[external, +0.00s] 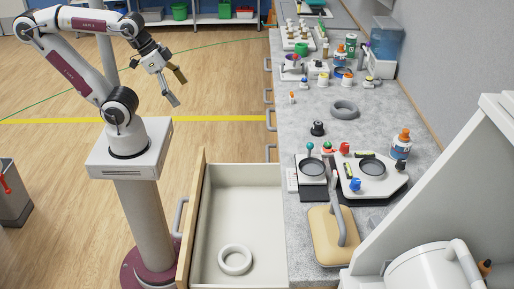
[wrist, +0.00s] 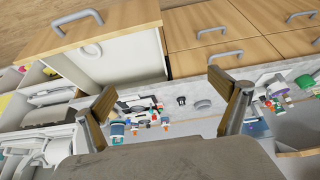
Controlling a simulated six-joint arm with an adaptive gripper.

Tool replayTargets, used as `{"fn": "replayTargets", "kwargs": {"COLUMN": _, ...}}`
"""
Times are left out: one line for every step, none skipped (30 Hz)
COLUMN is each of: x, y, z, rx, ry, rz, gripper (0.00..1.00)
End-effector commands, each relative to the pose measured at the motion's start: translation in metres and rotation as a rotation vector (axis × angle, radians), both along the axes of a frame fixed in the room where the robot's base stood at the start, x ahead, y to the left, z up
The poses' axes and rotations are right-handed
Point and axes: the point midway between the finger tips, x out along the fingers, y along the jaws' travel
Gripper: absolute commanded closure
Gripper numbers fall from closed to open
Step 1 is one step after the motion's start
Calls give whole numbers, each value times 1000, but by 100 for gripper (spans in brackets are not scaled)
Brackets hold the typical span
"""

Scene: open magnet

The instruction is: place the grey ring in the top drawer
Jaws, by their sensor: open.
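The grey ring (external: 344,109) lies flat on the grey counter, beyond the black knob-like object; it also shows small in the wrist view (wrist: 202,104). The top drawer (external: 240,190) is pulled out at the counter's front, and a paler, whitish ring (external: 235,260) lies on its floor. The open drawer shows at upper left in the wrist view (wrist: 132,60). My gripper (external: 178,91) is open and empty, high over the floor, left of the counter and well apart from the grey ring. Its two fingers are spread in the wrist view (wrist: 161,82).
A black knob-like object (external: 317,128) stands between the grey ring and a station with small levers (external: 313,167). A white-capped bottle area includes an orange-capped bottle (external: 401,146). Several jars and bottles crowd the far counter. A tan pad (external: 331,236) lies near the drawer.

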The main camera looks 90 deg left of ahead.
Motion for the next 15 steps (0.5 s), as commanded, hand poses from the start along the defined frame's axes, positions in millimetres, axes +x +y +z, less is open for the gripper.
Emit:
{"fn": "replayTargets", "kwargs": {"x": 0, "y": 0, "z": 0, "rx": 0, "ry": 0, "rz": 0, "gripper": 3}}
{"fn": "replayTargets", "kwargs": {"x": 0, "y": 0, "z": 0, "rx": 0, "ry": 0, "rz": -1, "gripper": 3}}
{"fn": "replayTargets", "kwargs": {"x": 0, "y": 0, "z": 0, "rx": 0, "ry": 0, "rz": -1, "gripper": 3}}
{"fn": "replayTargets", "kwargs": {"x": 0, "y": 0, "z": 0, "rx": 0, "ry": 0, "rz": -1, "gripper": 3}}
{"fn": "replayTargets", "kwargs": {"x": 0, "y": 0, "z": 0, "rx": 1, "ry": 0, "rz": 0, "gripper": 3}}
{"fn": "replayTargets", "kwargs": {"x": 0, "y": 0, "z": 0, "rx": 2, "ry": 0, "rz": -1, "gripper": 3}}
{"fn": "replayTargets", "kwargs": {"x": 1, "y": 1, "z": 0, "rx": 3, "ry": 0, "rz": -2, "gripper": 3}}
{"fn": "replayTargets", "kwargs": {"x": 1, "y": 1, "z": 0, "rx": 6, "ry": 1, "rz": -3, "gripper": 3}}
{"fn": "replayTargets", "kwargs": {"x": 2, "y": 2, "z": 1, "rx": 12, "ry": 2, "rz": -5, "gripper": 3}}
{"fn": "replayTargets", "kwargs": {"x": 3, "y": 3, "z": 1, "rx": 18, "ry": 3, "rz": -8, "gripper": 3}}
{"fn": "replayTargets", "kwargs": {"x": 4, "y": 5, "z": 1, "rx": 26, "ry": 5, "rz": -10, "gripper": 3}}
{"fn": "replayTargets", "kwargs": {"x": 7, "y": 7, "z": 2, "rx": 37, "ry": 8, "rz": -16, "gripper": 3}}
{"fn": "replayTargets", "kwargs": {"x": 8, "y": 9, "z": 2, "rx": 48, "ry": 11, "rz": -20, "gripper": 3}}
{"fn": "replayTargets", "kwargs": {"x": 11, "y": 11, "z": 3, "rx": 62, "ry": 14, "rz": -25, "gripper": 3}}
{"fn": "replayTargets", "kwargs": {"x": 14, "y": 15, "z": 3, "rx": 81, "ry": 19, "rz": -34, "gripper": 3}}
